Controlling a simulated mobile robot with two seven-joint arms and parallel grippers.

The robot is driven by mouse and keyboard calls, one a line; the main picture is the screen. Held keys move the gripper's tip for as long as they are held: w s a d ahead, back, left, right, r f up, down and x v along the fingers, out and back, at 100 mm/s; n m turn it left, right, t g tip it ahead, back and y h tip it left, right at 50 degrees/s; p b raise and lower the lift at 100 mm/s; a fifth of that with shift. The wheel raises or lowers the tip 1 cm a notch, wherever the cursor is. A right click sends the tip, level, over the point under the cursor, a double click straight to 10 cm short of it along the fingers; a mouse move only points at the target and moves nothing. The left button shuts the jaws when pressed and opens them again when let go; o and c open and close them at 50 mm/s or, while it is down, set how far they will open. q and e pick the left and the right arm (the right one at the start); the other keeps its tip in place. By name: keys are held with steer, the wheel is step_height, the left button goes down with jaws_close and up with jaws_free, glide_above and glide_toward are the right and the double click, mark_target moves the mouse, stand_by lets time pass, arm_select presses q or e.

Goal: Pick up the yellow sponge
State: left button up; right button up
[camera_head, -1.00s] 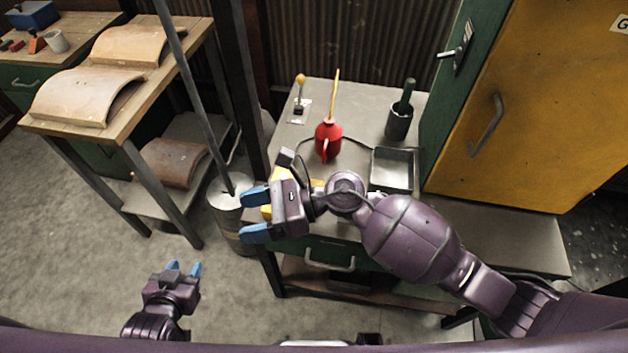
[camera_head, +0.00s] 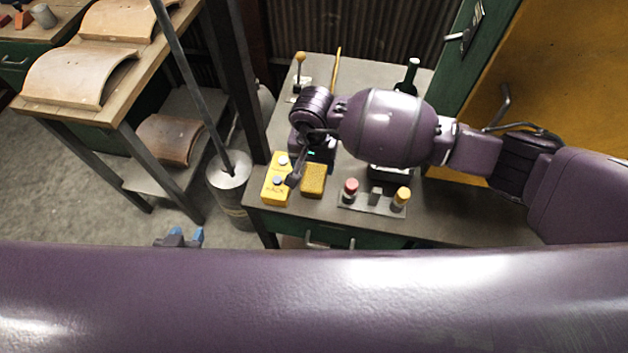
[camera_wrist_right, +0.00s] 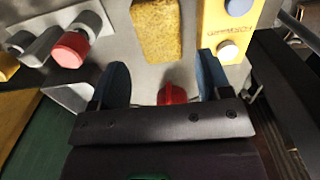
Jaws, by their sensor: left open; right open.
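The yellow sponge (camera_head: 313,180) lies on the grey workbench near its front edge, just right of a yellow button box (camera_head: 272,192). In the right wrist view the sponge (camera_wrist_right: 157,30) is at the top centre, ahead of the blue fingertips and not between them. My right gripper (camera_wrist_right: 163,72) is open and empty, pointing down over the bench. My left gripper (camera_head: 186,236) is open at the lower left, mostly hidden behind my purple arm, far from the sponge.
A panel with red and yellow knobs (camera_head: 372,199) is right of the sponge. A red oil can (camera_wrist_right: 172,93) shows between my right fingers in the wrist view. A joystick lever (camera_head: 300,72) stands at the back. A metal drum (camera_head: 230,175) is left of the bench.

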mark_target(314, 177)
step_height(314, 177, down, 3)
steer(key=shift+r+b, duration=0.15)
steer(key=shift+b, duration=0.25)
step_height(314, 177, down, 4)
steer(key=shift+d+r+b, duration=0.1)
steer(key=shift+r+b, duration=0.15)
steer(key=shift+b, duration=0.55)
steer(key=shift+f, duration=0.5)
arm_select(q)
step_height(314, 177, down, 4)
steer(key=shift+s+r, duration=0.1)
steer(key=shift+s, duration=0.15)
arm_select(e)
steer(key=c, duration=0.7)
steer(key=shift+c, duration=0.2)
steer(key=shift+r, duration=0.1)
